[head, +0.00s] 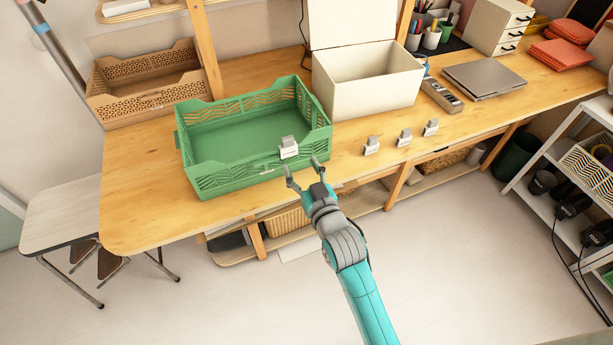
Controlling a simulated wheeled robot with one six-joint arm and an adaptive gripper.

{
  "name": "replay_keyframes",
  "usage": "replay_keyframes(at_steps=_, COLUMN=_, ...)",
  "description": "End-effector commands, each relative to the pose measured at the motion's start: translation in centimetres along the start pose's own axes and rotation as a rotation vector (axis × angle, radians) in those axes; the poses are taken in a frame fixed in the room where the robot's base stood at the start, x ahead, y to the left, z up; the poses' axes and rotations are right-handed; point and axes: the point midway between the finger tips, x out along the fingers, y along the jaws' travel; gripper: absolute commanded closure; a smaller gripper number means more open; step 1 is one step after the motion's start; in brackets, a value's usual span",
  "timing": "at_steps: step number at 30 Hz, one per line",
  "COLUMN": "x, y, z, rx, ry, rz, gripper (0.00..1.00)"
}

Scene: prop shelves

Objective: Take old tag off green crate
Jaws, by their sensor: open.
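The green crate (215,131) stands on the wooden desk near its front edge, empty, with slotted walls. A white tag with a grey clip (288,148) sits on the rim of its front wall, toward the right. My gripper (303,174) is open and empty, just in front of and below the tag, apart from it. Three similar clip tags stand on the desk to the right of the crate: a left one (371,146), a middle one (404,137) and a right one (430,127). Any writing on the tags is too small to read.
A tan crate (150,99) stands behind left, and an open cream box (370,92) behind right. A remote-like device (442,95) and a closed laptop (485,78) lie further right. The desk (135,205) is clear at its left front.

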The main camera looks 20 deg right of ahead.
Motion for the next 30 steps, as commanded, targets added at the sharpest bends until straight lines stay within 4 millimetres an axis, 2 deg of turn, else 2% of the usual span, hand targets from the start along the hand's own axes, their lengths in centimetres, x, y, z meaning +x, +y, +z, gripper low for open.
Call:
replay_keyframes(at_steps=12, x=6.4, y=0.0, z=-0.1, rx=0.000, ry=0.001, rz=0.000, gripper=0.38)
replay_keyframes(at_steps=18, x=8.9, y=0.0, z=0.0, rx=0.000, ry=0.001, rz=0.000, gripper=0.38)
replay_keyframes(at_steps=24, x=10.0, y=0.0, z=0.0, rx=0.000, ry=0.001, rz=0.000, gripper=0.38)
replay_keyframes(at_steps=30, x=10.1, y=0.0, z=0.0, rx=0.000, ry=0.000, rz=0.000, gripper=0.38)
